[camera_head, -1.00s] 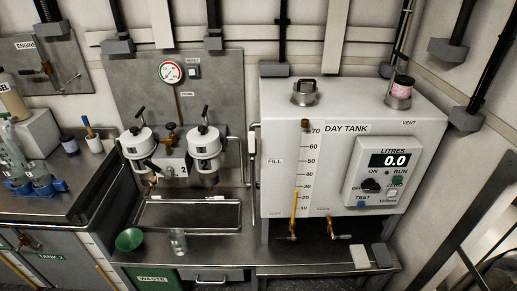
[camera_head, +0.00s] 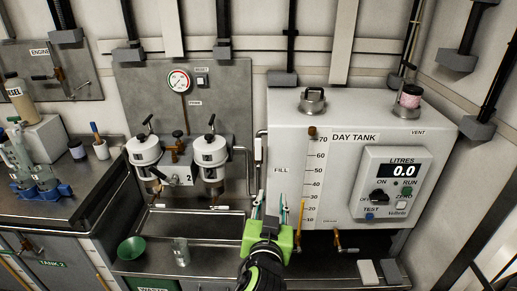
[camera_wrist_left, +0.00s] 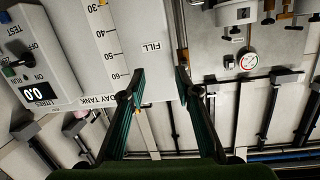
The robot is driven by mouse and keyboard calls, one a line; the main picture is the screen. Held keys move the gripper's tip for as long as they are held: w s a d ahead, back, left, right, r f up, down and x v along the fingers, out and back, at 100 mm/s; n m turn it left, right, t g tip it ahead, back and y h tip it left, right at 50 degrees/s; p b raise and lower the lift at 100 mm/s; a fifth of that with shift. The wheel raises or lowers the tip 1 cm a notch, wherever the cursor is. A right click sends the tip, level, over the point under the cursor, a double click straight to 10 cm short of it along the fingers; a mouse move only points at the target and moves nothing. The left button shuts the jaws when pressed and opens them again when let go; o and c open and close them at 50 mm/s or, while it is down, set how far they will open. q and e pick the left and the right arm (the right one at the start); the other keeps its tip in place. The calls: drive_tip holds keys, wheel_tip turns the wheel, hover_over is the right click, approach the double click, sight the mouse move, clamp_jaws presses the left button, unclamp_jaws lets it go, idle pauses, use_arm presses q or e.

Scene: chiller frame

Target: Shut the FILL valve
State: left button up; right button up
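The word FILL (camera_head: 280,170) is printed on the left part of the white day tank's front (camera_head: 352,170). It also shows in the left wrist view (camera_wrist_left: 151,47). A vertical pipe with a pale section (camera_head: 258,149) runs along the tank's left edge. No FILL valve handle can be made out clearly; the gripper may cover part of that area. My left gripper (camera_head: 271,203) is green and black and points up at the tank's lower left. In the left wrist view its two fingers (camera_wrist_left: 160,77) are apart with nothing between them. My right gripper is not in view.
A brass valve (camera_head: 338,241) hangs under the tank. Two white filters (camera_head: 210,151) and a gauge (camera_head: 179,81) are on the panel to the left. A green funnel (camera_head: 131,248) and a clear glass (camera_head: 181,252) stand on the bench. The control box (camera_head: 391,188) is at right.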

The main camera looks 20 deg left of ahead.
sight(258, 146)
use_arm(q)
drive_tip(key=s+a+r+n+t+y, duration=0.1)
drive_tip(key=s+a+r+n+y, duration=0.15)
drive_tip(key=r, duration=0.65)
drive_tip(key=shift+h, duration=0.25)
drive_tip(key=p+x, duration=0.2)
drive_tip(key=x, duration=1)
drive_tip(key=shift+w+a+r+p, duration=0.2)
drive_tip(key=shift+a+p, duration=0.05)
drive_tip(key=shift+p, duration=0.1)
drive_tip(key=shift+w+a, duration=0.2)
drive_tip(key=shift+w, duration=0.45)
drive_tip(key=shift+f, duration=0.1)
clamp_jaws()
